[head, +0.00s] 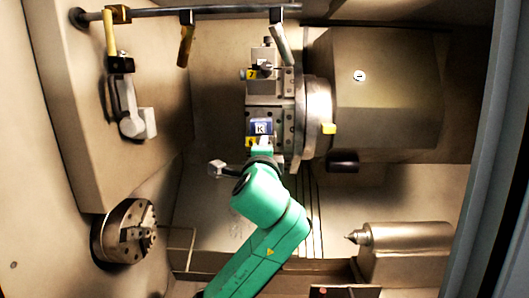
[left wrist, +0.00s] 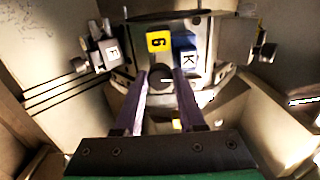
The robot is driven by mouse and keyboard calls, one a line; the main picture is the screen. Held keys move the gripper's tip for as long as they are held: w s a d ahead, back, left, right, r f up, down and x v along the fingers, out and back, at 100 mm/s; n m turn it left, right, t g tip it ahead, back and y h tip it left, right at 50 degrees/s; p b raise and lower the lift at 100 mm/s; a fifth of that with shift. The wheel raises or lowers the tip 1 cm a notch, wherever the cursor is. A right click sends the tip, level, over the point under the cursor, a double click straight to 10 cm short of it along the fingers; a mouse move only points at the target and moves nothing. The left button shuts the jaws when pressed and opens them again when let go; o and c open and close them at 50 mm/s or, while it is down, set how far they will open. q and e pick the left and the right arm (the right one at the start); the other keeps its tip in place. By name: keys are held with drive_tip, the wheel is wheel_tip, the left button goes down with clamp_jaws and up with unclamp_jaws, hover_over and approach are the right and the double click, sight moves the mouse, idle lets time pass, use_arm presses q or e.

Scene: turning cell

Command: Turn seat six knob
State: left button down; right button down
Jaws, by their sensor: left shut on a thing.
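The seat six knob (left wrist: 160,82) is a small dark round cap below a yellow label marked 6 (left wrist: 158,42) in the left wrist view. A blue K plate (left wrist: 188,60) is beside that label. My left gripper (left wrist: 161,88) has its two fingers on either side of the knob and is shut on it. In the head view the green left arm reaches up from the bottom to the lower side of the turret (head: 316,110), and its gripper (head: 263,150) is just under the blue K plate (head: 262,127). The knob is hidden there. My right gripper is not in view.
Seat seven's yellow label (head: 251,74) and holder are above on the turret. A grey block (head: 222,168) juts out left of my wrist. A chuck (head: 124,234) is at the lower left, a tailstock (head: 405,245) at the lower right. A bar (head: 190,13) with hanging pieces crosses the top.

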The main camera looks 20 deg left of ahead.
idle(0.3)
use_arm(q)
drive_tip(key=c, duration=0.5)
unclamp_jaws()
drive_tip(key=b+v, duration=0.5)
drive_tip(key=v, duration=0.9)
drive_tip(key=shift+s, duration=0.25)
drive_tip(key=shift+f, duration=0.1)
